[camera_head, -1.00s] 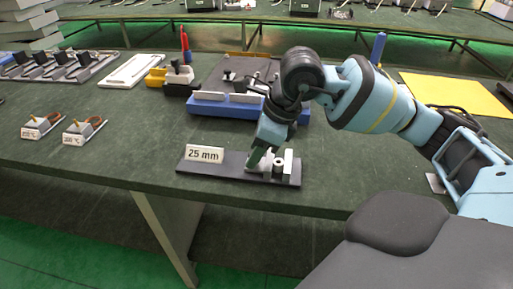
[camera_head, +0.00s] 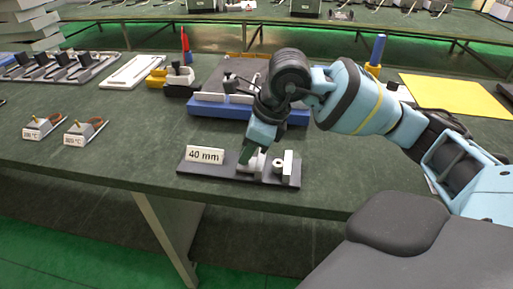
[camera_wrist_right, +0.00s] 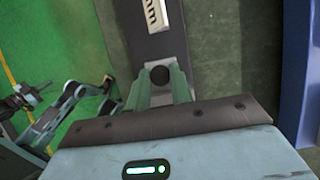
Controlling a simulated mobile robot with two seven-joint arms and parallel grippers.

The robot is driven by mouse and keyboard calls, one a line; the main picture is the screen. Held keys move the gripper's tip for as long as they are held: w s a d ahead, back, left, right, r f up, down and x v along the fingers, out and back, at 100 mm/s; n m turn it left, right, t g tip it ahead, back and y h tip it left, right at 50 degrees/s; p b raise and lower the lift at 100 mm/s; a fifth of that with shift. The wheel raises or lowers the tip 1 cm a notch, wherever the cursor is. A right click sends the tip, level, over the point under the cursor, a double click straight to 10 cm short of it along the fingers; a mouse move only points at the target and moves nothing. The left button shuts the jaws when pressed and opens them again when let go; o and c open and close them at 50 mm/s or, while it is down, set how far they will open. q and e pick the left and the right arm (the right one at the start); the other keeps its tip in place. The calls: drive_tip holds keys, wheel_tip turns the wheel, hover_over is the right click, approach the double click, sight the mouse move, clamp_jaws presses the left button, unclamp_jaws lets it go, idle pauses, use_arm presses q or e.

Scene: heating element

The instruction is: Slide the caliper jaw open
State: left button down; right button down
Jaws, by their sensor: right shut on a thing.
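The caliper (camera_head: 215,173) lies near the table's front edge in the head view, a dark bar with a label (camera_head: 204,156) reading 40 mm. A pale upright fixed jaw (camera_head: 288,166) stands at its right end, beside a round ring-like piece (camera_head: 279,162). My right gripper (camera_head: 247,157) points down onto the sliding jaw, left of the ring. In the right wrist view its green fingers (camera_wrist_right: 160,84) are shut on the sliding jaw's dark round knob (camera_wrist_right: 160,75). The fingers hide much of the sliding jaw. My left gripper is not in the head view.
A blue tray with a fixture (camera_head: 235,111) stands just behind the caliper. Two small temperature-labelled blocks (camera_head: 83,132) sit to the left. A yellow sheet (camera_head: 458,95) lies at the back right.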

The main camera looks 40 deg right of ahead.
drive_tip(key=shift+w+a, duration=0.95)
drive_tip(key=shift+w, duration=0.2)
drive_tip(key=shift+r, duration=0.1)
drive_tip(key=c, duration=1.3)
unclamp_jaws()
drive_tip(key=shift+w+a, duration=0.1)
drive_tip(key=shift+o, duration=0.2)
